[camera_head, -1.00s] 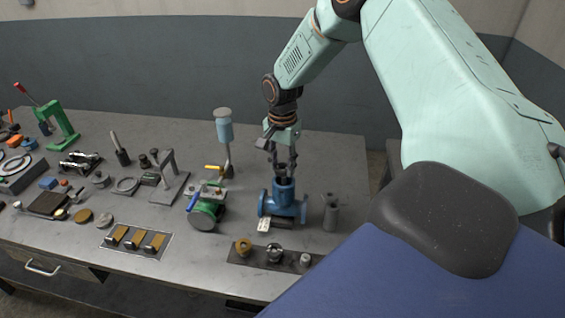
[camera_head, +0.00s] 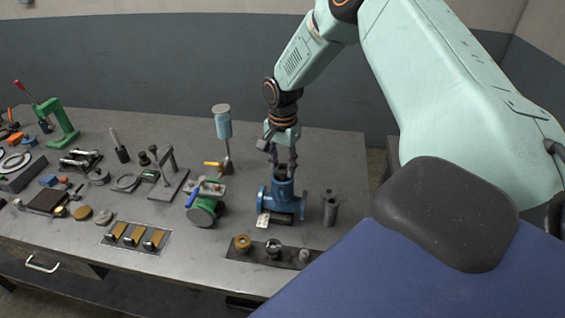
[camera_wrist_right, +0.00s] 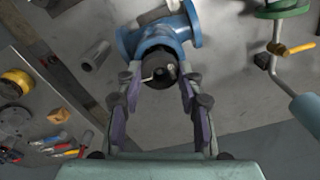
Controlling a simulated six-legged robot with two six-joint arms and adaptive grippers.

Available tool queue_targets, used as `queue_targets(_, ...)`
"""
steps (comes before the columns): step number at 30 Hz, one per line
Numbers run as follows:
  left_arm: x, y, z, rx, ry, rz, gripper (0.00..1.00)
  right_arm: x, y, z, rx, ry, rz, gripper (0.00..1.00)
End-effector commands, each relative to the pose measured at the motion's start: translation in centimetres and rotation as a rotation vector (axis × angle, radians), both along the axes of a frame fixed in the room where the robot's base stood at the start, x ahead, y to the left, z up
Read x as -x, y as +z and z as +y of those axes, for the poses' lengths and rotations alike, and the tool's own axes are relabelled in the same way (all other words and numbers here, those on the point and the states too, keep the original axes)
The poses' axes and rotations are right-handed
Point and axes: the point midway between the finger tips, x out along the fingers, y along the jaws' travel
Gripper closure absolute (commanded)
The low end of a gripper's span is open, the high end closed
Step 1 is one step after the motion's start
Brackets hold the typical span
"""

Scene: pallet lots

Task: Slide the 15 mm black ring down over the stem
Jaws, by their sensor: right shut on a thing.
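The blue valve body (camera_head: 284,203) with side flanges stands upright on the bench in the head view, and in the wrist view it is at the top centre (camera_wrist_right: 157,38). My right gripper (camera_head: 283,172) points down at the valve's open top. In the wrist view its fingers (camera_wrist_right: 160,78) are closed on the black ring (camera_wrist_right: 163,71), which sits at the valve's mouth. A small pale stem end shows within the dark opening; I cannot tell how far down the ring is around it. My left gripper is not in view.
A grey cylinder (camera_head: 330,208) stands close right of the valve. A dark tray (camera_head: 258,254) with several small parts lies in front. A green-based valve (camera_head: 204,210) and a blue-headed stand (camera_head: 223,128) are to the left. Bench behind the valve is mostly clear.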

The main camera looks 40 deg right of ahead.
Motion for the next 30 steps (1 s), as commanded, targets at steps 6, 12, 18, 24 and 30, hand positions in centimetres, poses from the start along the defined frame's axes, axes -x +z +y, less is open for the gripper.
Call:
queue_targets(6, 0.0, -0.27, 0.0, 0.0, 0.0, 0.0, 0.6, 0.0, -0.54, 0.0, 0.0, 0.0, 0.001, 0.85)
queue_targets(12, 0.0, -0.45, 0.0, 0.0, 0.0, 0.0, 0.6, -0.02, -0.93, -0.01, 0.001, 0.0, 0.0, 0.85)
queue_targets(18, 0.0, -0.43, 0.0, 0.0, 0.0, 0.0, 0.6, -0.03, -0.92, 0.0, 0.001, 0.0, 0.0, 0.85)
queue_targets(24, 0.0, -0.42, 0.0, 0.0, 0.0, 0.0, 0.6, -0.02, -0.91, -0.01, 0.001, 0.0, 0.0, 0.51)
queue_targets(30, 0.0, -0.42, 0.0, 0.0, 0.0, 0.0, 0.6, 0.01, -0.91, 0.0, 0.0, 0.0, 0.001, 0.36)
